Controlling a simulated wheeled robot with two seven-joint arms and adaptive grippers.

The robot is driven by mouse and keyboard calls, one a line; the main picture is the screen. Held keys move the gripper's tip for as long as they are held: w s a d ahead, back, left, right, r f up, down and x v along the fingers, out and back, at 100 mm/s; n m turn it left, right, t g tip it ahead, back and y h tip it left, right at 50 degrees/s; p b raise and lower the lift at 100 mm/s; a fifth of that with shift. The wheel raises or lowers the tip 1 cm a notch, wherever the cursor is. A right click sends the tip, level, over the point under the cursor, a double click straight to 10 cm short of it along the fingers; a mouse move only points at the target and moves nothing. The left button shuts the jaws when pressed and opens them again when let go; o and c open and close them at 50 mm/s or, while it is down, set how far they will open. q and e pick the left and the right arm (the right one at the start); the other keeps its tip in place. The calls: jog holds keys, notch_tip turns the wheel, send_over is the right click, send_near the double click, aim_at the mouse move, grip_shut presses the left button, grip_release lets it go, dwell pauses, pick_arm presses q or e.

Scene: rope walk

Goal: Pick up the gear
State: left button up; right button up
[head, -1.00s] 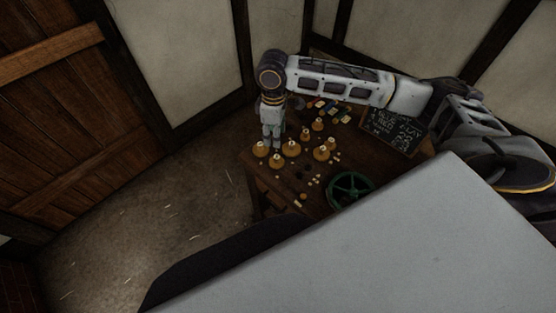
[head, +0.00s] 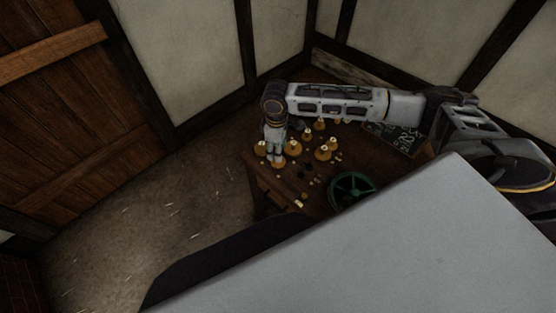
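My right arm reaches in from the right over a wooden table. Its gripper (head: 276,157) points down at the table's left part, just over a flat orange-brown round piece (head: 279,166). That piece may be the gear, but it is too small to be sure. The fingertips look close to it; I cannot tell whether they touch it or how far apart they are. My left gripper is not in view.
Several brass-coloured pieces with pale tops, one of them (head: 293,149) right beside the gripper, crowd the wooden table (head: 352,158). A green spoked wheel (head: 352,190) lies at the front right. A dark chalkboard (head: 400,138) is partly behind my arm. Open floor lies left.

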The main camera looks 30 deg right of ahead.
jog(key=shift+f, duration=0.15)
jog(key=shift+w+d+f, duration=0.1)
jog(key=shift+d+f, duration=0.05)
jog(key=shift+f, duration=1.15)
jog(key=shift+w+d+f, duration=0.1)
jog(key=shift+f, duration=1.15)
jog(key=shift+c, duration=0.5)
grip_shut()
